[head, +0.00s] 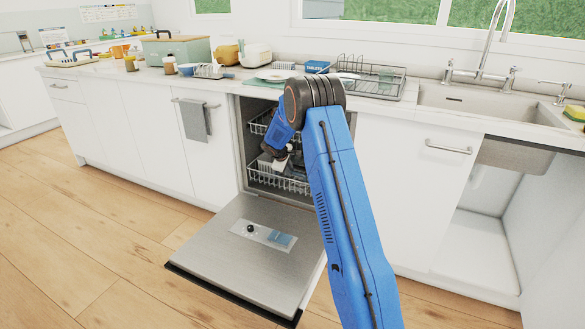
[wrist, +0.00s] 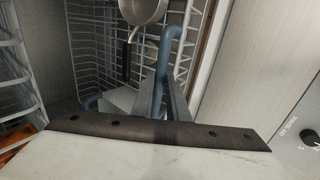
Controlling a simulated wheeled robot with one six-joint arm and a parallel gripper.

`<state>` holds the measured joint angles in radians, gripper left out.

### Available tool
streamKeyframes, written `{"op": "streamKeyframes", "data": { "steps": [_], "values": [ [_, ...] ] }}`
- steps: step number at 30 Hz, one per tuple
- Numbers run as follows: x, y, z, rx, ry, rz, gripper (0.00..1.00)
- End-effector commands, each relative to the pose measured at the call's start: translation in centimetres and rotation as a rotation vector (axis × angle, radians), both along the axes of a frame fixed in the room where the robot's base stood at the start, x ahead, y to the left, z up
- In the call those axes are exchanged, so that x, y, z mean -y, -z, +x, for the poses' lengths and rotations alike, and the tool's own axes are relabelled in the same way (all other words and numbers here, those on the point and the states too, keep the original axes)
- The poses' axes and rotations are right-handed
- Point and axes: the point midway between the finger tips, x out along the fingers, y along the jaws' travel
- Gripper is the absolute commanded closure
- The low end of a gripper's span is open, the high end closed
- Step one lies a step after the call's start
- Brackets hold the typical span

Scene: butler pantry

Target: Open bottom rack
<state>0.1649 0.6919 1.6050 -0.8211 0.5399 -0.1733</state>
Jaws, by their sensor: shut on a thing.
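The dishwasher stands open, with its door (head: 215,255) folded down flat toward the floor. The bottom rack (head: 285,183) is a pale wire basket inside the cavity, just behind the door's inner edge. My gripper (head: 268,165) reaches into the opening at the front of this rack, below the upper rack (head: 258,122). It is shut on the bottom rack; my arm and the gripper body hide most of the grip. In the wrist view, the bottom rack's wires (wrist: 92,62) show beyond the gripper, with a blue-grey bent bar (wrist: 160,80) near the fingers.
A round metal pan (wrist: 143,10) shows among the wires. The counter above holds a dish drainer (head: 375,82), plates and a green box (head: 172,48). A towel (head: 195,122) hangs left of the dishwasher. The wooden floor (head: 85,230) at left is clear.

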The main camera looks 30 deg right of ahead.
Motion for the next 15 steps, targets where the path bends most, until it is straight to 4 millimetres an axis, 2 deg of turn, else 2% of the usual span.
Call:
{"op": "streamKeyframes", "data": {
  "steps": [1, 15],
  "values": [
    [-1.2, 0.0, -0.9, -0.002, -0.003, 0.001, 1.0],
    [-11.5, 0.0, -8.9, -0.002, -0.004, 0.0, 1.0]
  ]
}}
